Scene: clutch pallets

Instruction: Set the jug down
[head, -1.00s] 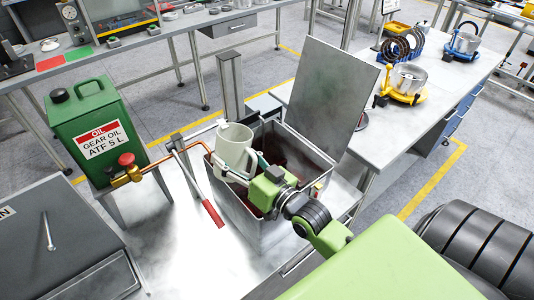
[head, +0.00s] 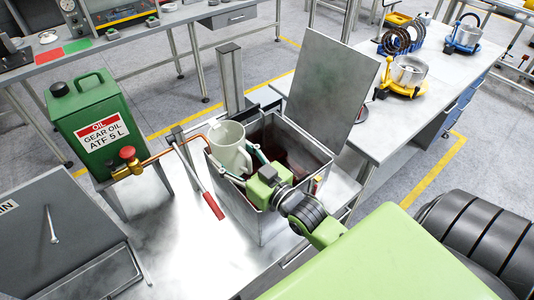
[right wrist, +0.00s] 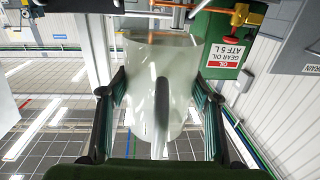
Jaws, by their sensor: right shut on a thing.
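The pale, off-white jug (head: 228,147) is upright at the left part of an open steel tank (head: 250,217), near the end of a copper pipe (head: 172,150). The tank wall hides its base, so I cannot tell whether it touches anything below. My right gripper (head: 251,164) is shut on the jug from its right side. In the right wrist view the jug (right wrist: 160,72) sits between the two fingers, its handle pointing toward the camera. My left gripper is in no view.
A green gear oil can (head: 92,128) with a brass tap stands left of the tank. A red-handled lever (head: 213,206) leans by the tank's left wall. The tank's lid (head: 330,85) stands open behind. Dark reddish liquid shows inside. Bare metal tabletop (head: 190,245) lies in front.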

